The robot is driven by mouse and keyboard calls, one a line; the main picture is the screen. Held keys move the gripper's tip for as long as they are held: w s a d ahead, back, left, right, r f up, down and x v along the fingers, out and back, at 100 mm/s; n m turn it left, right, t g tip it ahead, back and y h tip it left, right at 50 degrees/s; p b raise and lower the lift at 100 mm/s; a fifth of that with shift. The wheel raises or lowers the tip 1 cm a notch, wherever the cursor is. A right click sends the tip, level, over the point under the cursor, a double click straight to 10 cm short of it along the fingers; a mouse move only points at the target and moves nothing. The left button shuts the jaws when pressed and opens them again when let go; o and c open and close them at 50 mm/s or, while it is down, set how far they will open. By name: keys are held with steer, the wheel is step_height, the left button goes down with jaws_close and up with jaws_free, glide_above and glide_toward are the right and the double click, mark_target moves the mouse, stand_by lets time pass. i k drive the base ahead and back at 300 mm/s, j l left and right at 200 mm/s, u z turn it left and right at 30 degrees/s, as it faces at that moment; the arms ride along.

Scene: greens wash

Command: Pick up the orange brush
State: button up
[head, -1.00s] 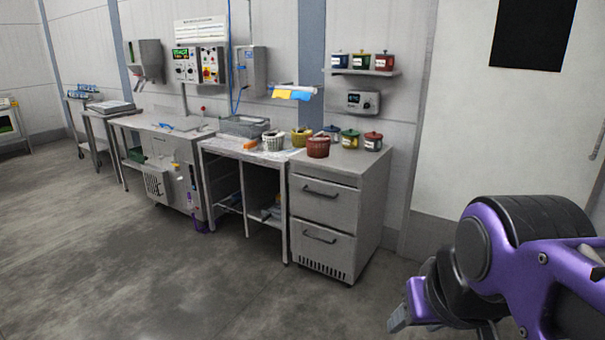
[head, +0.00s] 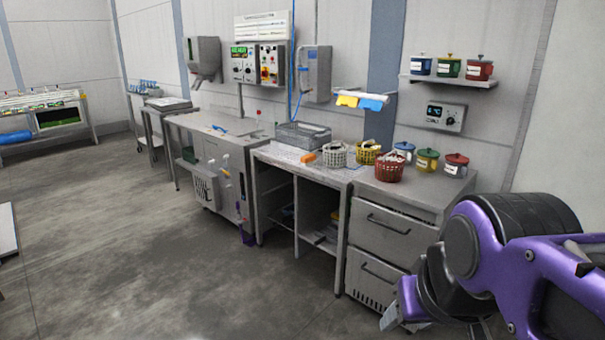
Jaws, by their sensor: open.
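A small orange thing (head: 308,157), which looks like the orange brush, lies on the metal work table (head: 275,155) near its middle. It is too small to make out its bristles. It lies in front of a grey basin and left of a white basket. My gripper (head: 392,314) is at the lower right of the head view, partly cut off by my own arm. It is open and empty, far from the orange brush and in front of the drawer unit.
Lidded pots (head: 427,161) stand on the drawer unit (head: 385,240). The floor (head: 150,270) in front is clear.

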mark_target(306, 160)
steer(key=i+j+z, duration=0.25)
steer(key=i, duration=0.2)
steer(key=i+j+z, duration=0.2)
steer(key=i+j, duration=0.2)
